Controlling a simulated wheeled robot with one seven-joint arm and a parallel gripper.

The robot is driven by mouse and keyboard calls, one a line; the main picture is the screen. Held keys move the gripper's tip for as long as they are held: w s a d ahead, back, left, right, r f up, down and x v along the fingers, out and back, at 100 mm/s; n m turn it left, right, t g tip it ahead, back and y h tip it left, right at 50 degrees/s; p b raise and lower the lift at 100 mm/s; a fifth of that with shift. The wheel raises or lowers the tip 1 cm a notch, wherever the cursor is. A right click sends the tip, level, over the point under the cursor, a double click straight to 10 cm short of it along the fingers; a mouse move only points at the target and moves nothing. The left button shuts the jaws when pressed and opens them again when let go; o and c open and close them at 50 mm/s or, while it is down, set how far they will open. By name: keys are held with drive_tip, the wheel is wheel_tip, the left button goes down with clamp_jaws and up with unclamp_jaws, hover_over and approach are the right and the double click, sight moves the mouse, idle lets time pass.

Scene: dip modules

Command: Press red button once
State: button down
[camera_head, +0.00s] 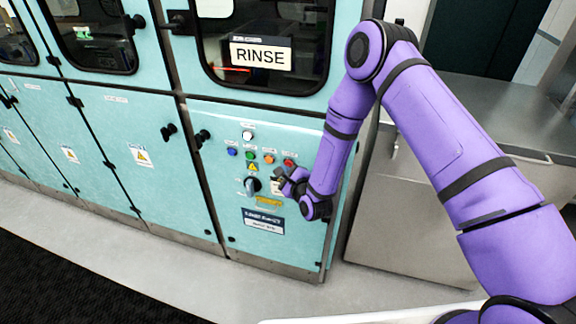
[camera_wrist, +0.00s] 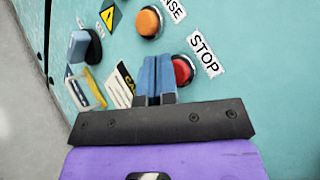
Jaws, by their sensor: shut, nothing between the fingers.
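The red button (camera_wrist: 183,70) is round and sits in the teal panel beside a STOP label (camera_wrist: 206,53) in the wrist view. In the head view the red button (camera_head: 289,162) is at the right end of a row of buttons. My gripper (camera_wrist: 155,62) has its blue fingers together and empty. In the wrist view its tips lie just left of the red button and cover a little of its left edge. I cannot tell whether they touch it. In the head view my gripper (camera_head: 282,178) is in front of the panel, just below the button.
An orange button (camera_wrist: 149,22) is just above my fingertips in the wrist view. A blue-handled rotary switch (camera_wrist: 84,46) is to the left. In the head view a RINSE window (camera_head: 261,55) is above the panel, and a steel counter (camera_head: 480,92) is at the right.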

drive_tip(key=shift+w+d, duration=0.15)
drive_tip(key=shift+w, duration=0.25)
idle(0.7)
drive_tip(key=shift+s, duration=0.15)
drive_tip(key=shift+s+a, duration=0.25)
drive_tip(key=shift+s, duration=0.4)
drive_tip(key=s, duration=0.1)
drive_tip(key=s+a, duration=0.1)
drive_tip(key=s, duration=0.2)
drive_tip(key=shift+s+a, duration=0.35)
drive_tip(key=shift+a, duration=0.05)
idle(0.6)
